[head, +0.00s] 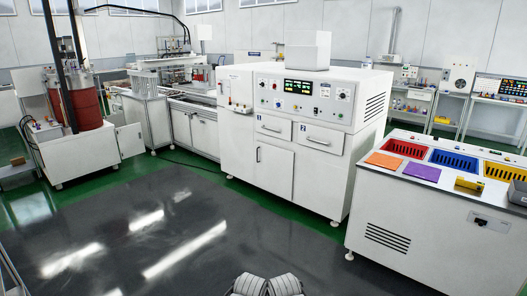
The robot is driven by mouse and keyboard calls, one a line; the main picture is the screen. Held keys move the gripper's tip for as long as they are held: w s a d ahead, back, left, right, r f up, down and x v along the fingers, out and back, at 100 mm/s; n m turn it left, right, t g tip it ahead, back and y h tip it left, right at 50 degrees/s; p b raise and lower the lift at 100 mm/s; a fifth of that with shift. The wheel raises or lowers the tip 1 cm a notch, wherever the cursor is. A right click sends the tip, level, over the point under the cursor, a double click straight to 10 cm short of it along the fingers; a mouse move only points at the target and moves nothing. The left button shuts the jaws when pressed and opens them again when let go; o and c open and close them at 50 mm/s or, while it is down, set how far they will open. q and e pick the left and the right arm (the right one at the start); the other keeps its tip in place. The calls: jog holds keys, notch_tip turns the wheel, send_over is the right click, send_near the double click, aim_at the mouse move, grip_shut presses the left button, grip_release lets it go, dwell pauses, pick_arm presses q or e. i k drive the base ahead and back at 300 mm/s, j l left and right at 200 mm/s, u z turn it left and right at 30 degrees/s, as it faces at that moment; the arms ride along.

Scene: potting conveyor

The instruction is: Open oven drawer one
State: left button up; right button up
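The white oven cabinet (273,175) stands in the middle of the head view, across the open floor from me. Its upper front has two side-by-side drawers, a left drawer (280,133) and a right drawer (328,146), each with a dark handle and a small blue label. Both drawers look closed, flush with the front. The label numbers are too small to read surely. A larger door with a vertical handle sits below the left drawer. Neither of my grippers shows; only grey ribbed parts, likely mine, appear at the bottom edge.
A white bench (430,235) with coloured bins stands to the right, close to the oven. Red drums (82,103) on a white cart stand at the left. A conveyor line (185,95) runs behind. The dark floor (150,235) before the oven is clear.

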aim_at(278, 127)
jog(key=i, duration=2.4)
jog(key=i+j+z, duration=0.15)
jog(key=i, duration=0.4)
jog(key=i+j+z, duration=0.1)
jog(key=i, duration=0.45)
jog(key=i+j+z, duration=0.15)
jog(key=i, duration=0.35)
jog(key=i+j+z, duration=0.1)
jog(key=i+j, duration=0.15)
jog(key=i, duration=0.3)
jog(key=i+j+z, duration=0.15)
jog(key=i+j, duration=0.15)
jog(key=i, duration=0.2)
